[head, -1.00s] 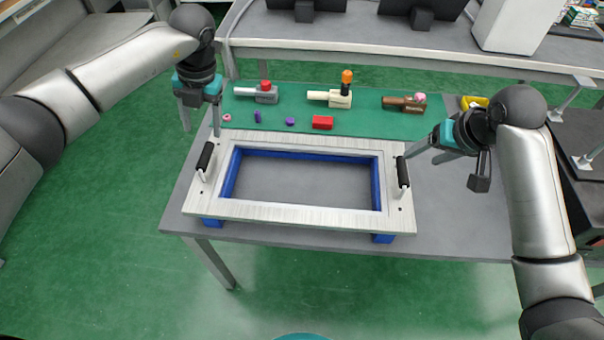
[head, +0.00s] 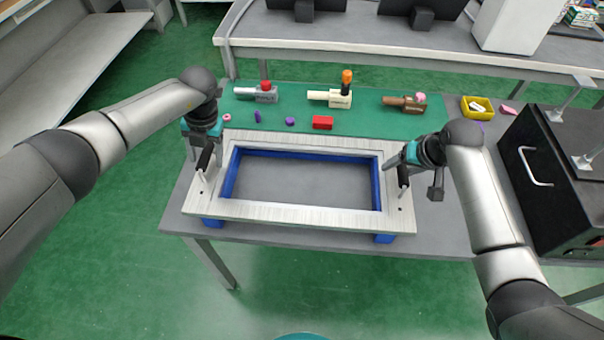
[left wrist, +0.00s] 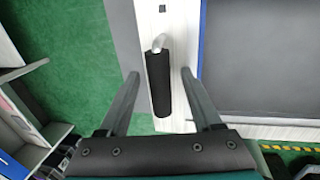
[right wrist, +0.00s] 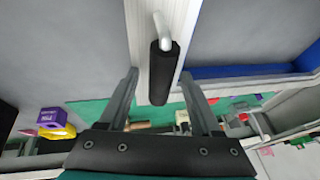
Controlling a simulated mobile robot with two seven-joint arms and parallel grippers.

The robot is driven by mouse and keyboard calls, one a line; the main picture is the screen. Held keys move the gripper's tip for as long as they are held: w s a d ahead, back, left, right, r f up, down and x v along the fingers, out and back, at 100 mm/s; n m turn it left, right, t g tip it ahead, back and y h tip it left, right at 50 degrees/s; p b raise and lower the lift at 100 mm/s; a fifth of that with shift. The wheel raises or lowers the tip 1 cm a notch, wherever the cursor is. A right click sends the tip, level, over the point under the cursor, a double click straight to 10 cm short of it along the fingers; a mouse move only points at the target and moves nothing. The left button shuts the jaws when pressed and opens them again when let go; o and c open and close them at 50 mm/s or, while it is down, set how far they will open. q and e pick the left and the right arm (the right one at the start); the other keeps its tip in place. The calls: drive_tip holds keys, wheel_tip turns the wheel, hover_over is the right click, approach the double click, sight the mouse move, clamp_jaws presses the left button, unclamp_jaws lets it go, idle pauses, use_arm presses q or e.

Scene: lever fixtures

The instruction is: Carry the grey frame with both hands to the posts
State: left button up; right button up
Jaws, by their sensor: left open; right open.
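The light grey frame (head: 290,212) lies flat on the table, around a rectangular opening edged in blue. It has a black handle at each short end. My left gripper (head: 204,150) is open at the left handle; in the left wrist view this handle (left wrist: 158,85) stands between the spread fingers (left wrist: 160,73). My right gripper (head: 397,166) is open at the right handle; in the right wrist view this handle (right wrist: 162,78) is between the spread fingers (right wrist: 159,72). Neither gripper is closed on its handle. Blue blocks (head: 384,238) show under the front corners; I cannot tell whether they are posts.
Behind the frame, a green mat (head: 370,122) holds lever fixtures, a red block (head: 322,122) and small purple pieces. A yellow bin (head: 477,108) is at the back right. A black box (head: 550,185) stands at the right.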

use_arm(q)
clamp_jaws()
use_arm(e)
clamp_jaws()
idle(1.1)
use_arm(q)
drive_tip(key=shift+w+r, duration=0.1)
drive_tip(key=shift+r, duration=0.05)
use_arm(e)
drive_tip(key=shift+w+r, duration=0.1)
drive_tip(key=shift+r, duration=0.1)
